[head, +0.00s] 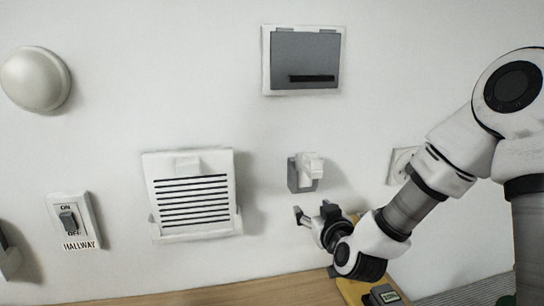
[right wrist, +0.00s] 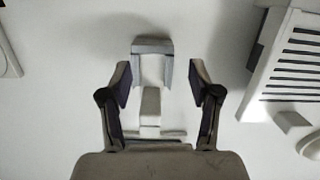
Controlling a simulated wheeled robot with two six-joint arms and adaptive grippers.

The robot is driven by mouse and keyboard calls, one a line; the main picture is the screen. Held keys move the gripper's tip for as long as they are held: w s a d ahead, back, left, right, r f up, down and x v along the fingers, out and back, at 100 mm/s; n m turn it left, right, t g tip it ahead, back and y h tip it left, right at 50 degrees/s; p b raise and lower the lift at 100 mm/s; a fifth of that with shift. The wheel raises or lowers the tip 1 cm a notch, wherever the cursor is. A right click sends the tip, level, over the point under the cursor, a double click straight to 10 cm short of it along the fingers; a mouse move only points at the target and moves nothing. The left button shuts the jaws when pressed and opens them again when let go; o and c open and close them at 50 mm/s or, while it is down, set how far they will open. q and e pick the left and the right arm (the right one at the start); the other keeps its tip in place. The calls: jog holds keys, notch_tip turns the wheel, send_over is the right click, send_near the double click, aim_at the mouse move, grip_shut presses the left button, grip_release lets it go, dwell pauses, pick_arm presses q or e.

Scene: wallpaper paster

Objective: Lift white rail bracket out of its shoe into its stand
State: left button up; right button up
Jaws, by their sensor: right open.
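The white rail bracket (head: 312,166) sits in its grey shoe (head: 292,177) on the wall, right of the vent. In the right wrist view the bracket (right wrist: 150,103) lies between my open fingers, with the grey shoe (right wrist: 153,47) around its far end. My right gripper (head: 315,213) is open and empty, just below the bracket in the head view. Its two fingers (right wrist: 161,80) show on either side of the bracket in the wrist view, apart from it. I cannot make out the stand for certain. My left gripper is not in view.
A slatted white vent (head: 192,196) is left of the bracket. A grey-fronted wall box (head: 304,61) is above it, and a socket (head: 400,163) is behind my right arm. A wooden surface (head: 250,294) runs below, with a yellow item (head: 351,289) on it.

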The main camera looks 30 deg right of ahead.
aim_at(318, 163)
jog(key=r, duration=0.3)
jog(key=r+t, duration=0.1)
jog(key=r, duration=0.3)
jog(key=d+r+m+t, duration=0.1)
jog(key=r, duration=0.2)
jog(key=shift+s+r+p, duration=0.25)
jog(key=shift+r+p, duration=0.05)
jog(key=shift+p, duration=0.05)
jog(key=p+x, duration=0.1)
jog(key=x, duration=0.4)
jog(key=p+x, duration=0.1)
jog(key=x, duration=0.1)
jog(key=shift+w+d+f+p, duration=0.15)
jog(key=shift+f+p, duration=0.15)
jog(key=shift+f, duration=0.05)
jog(key=shift+w+d, duration=0.1)
grip_shut()
